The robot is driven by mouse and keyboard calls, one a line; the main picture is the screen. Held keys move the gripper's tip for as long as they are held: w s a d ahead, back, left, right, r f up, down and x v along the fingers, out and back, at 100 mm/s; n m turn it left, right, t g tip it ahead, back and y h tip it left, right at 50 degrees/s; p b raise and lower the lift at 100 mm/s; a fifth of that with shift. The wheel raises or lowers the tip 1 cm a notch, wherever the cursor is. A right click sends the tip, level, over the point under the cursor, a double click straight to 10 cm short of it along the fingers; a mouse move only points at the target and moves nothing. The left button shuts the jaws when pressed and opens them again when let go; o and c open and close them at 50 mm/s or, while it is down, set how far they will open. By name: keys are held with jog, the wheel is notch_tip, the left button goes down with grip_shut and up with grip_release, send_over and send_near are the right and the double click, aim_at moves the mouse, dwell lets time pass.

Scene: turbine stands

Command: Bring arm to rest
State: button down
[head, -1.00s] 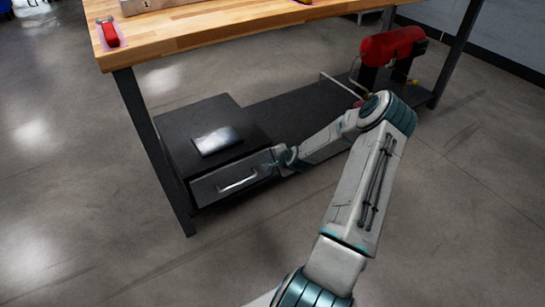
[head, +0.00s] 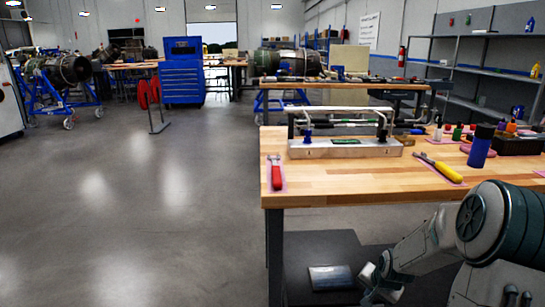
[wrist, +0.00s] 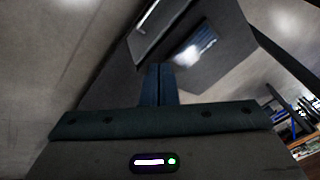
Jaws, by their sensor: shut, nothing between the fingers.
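My arm (head: 425,245) is folded at the lower right of the head view, in front of the workbench. My gripper (head: 375,288) is low, below the bench top, close to the dark lower shelf unit. In the wrist view my gripper's fingers (wrist: 158,84) are together with nothing between them.
The wooden bench top (head: 340,185) overhangs my gripper, with a dark leg (head: 275,255) to its left. A red-handled tool (head: 276,175), a yellow-handled tool (head: 440,168) and a blue bottle (head: 481,146) lie or stand on it.

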jog(key=s+a+r+n+p, duration=0.2)
jog(key=s+a+r+p, duration=0.2)
jog(key=s+r, duration=0.4)
jog(key=s+a+r+n+g+p, duration=0.1)
jog(key=s+a+r+n+p, duration=0.2)
jog(key=r, duration=1.3)
jog(key=s+a+r+n+g+p, duration=0.1)
jog(key=s+a+r+n+p, duration=0.2)
jog(key=s+a+r+p, duration=0.3)
jog(key=s+r+p, duration=0.4)
jog(key=s+r, duration=0.2)
jog(key=s, duration=0.2)
jog(key=shift+a+r, duration=0.15)
jog(key=shift+r, duration=0.15)
